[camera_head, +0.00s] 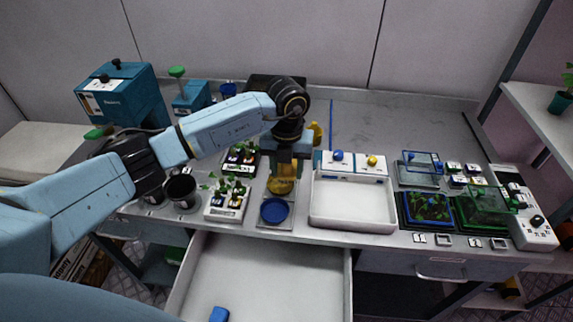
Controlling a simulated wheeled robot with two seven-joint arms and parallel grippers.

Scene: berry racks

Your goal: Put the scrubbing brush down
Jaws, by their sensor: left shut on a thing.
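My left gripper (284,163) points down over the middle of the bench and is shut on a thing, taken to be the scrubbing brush. The brush is mostly hidden by the fingers and wrist, so its shape is not clear. A yellow round item (282,186) shows directly under the fingertips; I cannot tell whether it touches what is held. A blue round dish (275,210) lies just in front of it. My right gripper is not in view.
A white tray (352,228) stands right of the gripper, with a blue-and-yellow-knobbed unit behind it. Potted seedlings (228,197) stand to the left. Glassy green boxes (488,206) stand at right. An open drawer (262,282) juts out below, holding a blue block (218,314).

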